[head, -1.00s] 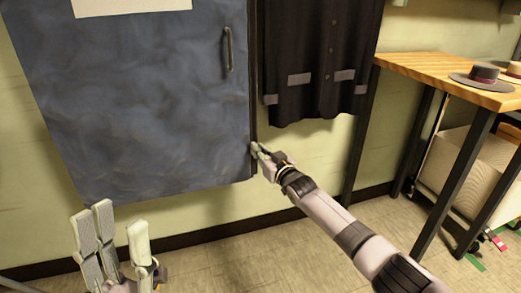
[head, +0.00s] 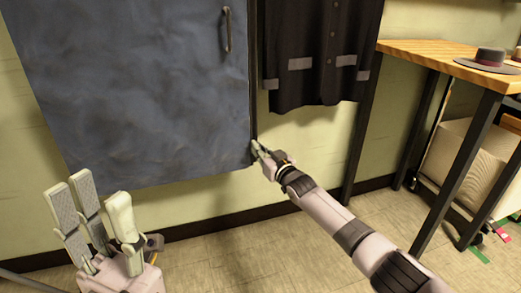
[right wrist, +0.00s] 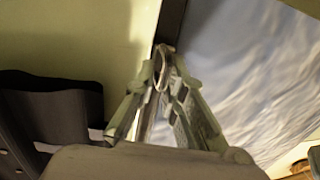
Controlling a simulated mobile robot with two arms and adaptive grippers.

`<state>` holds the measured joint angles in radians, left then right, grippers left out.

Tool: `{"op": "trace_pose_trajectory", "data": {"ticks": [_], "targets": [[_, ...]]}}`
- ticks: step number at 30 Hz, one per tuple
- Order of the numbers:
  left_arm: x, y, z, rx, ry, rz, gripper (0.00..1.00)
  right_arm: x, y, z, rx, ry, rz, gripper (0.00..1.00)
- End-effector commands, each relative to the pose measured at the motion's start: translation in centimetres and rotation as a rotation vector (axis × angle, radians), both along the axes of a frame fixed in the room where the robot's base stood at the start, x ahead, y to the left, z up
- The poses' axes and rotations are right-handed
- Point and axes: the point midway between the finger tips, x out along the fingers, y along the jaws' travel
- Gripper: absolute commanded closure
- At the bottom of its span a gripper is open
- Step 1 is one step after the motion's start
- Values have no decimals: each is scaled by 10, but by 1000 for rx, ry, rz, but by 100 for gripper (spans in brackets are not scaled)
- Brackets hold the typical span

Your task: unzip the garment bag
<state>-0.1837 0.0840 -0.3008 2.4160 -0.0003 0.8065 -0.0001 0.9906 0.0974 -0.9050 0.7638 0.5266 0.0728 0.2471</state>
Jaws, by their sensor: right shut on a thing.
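The blue garment bag (head: 140,90) hangs against the wall at the left, with a dark edge strip (head: 252,80) down its right side. It fills the right of the right wrist view (right wrist: 250,70). My right gripper (head: 260,150) is at the bag's lower right corner. In the right wrist view its fingers (right wrist: 163,75) are closed around a small metal ring-like pull (right wrist: 160,68) at the end of the dark strip. How the zip's teeth lie cannot be seen. My left gripper (head: 98,195) is open and empty, below the bag at the lower left.
A dark jacket (head: 315,50) hangs just right of the bag. A wooden table (head: 430,62) with dark legs and a hat (head: 487,60) stands at the right, with a pale box (head: 462,165) beneath it. The floor under the bag is clear.

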Motion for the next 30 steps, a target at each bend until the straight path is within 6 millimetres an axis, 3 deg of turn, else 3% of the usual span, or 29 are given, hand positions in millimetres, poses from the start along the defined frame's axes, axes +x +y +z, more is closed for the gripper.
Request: {"op": "trace_pose_trajectory", "data": {"ticks": [1, 2, 9, 22, 30], "targets": [[0, 0, 0, 0, 0, 0, 60, -4, 8, -6, -7, 6, 11, 100], [0, 0, 0, 0, 0, 0, 60, -4, 8, -7, -7, 6, 11, 89], [0, 0, 0, -1, 0, 0, 60, -3, 6, -5, -4, 6, 8, 73], [1, 0, -2, 1, 6, 1, 60, -5, 1, -4, 0, 6, 4, 72], [1, 0, -1, 0, 4, 1, 60, -27, -12, -4, 0, 6, 3, 72]]}}
